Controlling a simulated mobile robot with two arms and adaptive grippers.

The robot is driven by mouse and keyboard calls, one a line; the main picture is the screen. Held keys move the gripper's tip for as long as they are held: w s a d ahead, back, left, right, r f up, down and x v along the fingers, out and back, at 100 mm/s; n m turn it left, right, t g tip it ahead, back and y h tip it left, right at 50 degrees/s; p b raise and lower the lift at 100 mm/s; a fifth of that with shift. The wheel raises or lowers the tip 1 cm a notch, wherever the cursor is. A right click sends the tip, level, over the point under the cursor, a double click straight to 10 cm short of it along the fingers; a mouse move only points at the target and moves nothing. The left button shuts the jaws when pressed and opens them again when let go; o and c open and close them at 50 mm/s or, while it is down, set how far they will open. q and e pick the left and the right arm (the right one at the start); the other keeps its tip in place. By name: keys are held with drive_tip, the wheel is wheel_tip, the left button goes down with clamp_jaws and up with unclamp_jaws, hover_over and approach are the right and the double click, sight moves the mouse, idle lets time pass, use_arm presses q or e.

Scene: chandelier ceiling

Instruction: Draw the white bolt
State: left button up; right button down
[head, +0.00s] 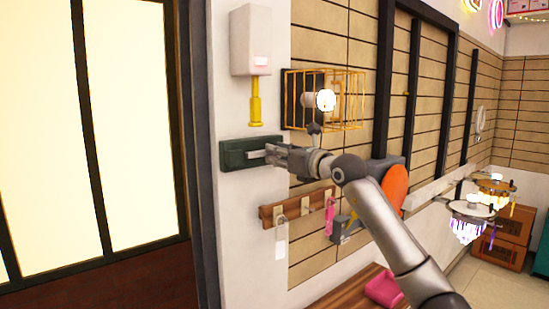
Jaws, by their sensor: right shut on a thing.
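A dark green bolt housing (233,155) is fixed to the white wall beside the door frame. The white bolt (255,154) shows as a short pale bar at the housing's right part. My right gripper (270,155) reaches in from the right and is shut on the white bolt at the housing. Its fingers hide part of the bolt and the housing's right end. How far the bolt is out cannot be told. My left gripper is not in view.
A white box with a yellow handle (255,100) hangs above the housing. An orange wire cage (350,100) around a lit lamp is close above my right wrist. A wooden hook rail (290,210) with hanging tags is below. A glazed door (90,130) stands left.

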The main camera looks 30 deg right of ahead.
drive_tip(key=shift+s+d+r, duration=0.1)
drive_tip(key=shift+d+r, duration=0.05)
drive_tip(key=shift+r, duration=0.1)
drive_tip(key=c, duration=1.7)
unclamp_jaws()
drive_tip(key=o, duration=0.5)
drive_tip(key=shift+d+f, duration=0.15)
drive_tip(key=shift+d, duration=0.1)
drive_tip(key=shift+c, duration=0.2)
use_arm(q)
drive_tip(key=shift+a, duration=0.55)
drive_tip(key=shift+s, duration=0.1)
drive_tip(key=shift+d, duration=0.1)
use_arm(e)
drive_tip(key=s, duration=1.2)
drive_tip(key=shift+d, duration=0.4)
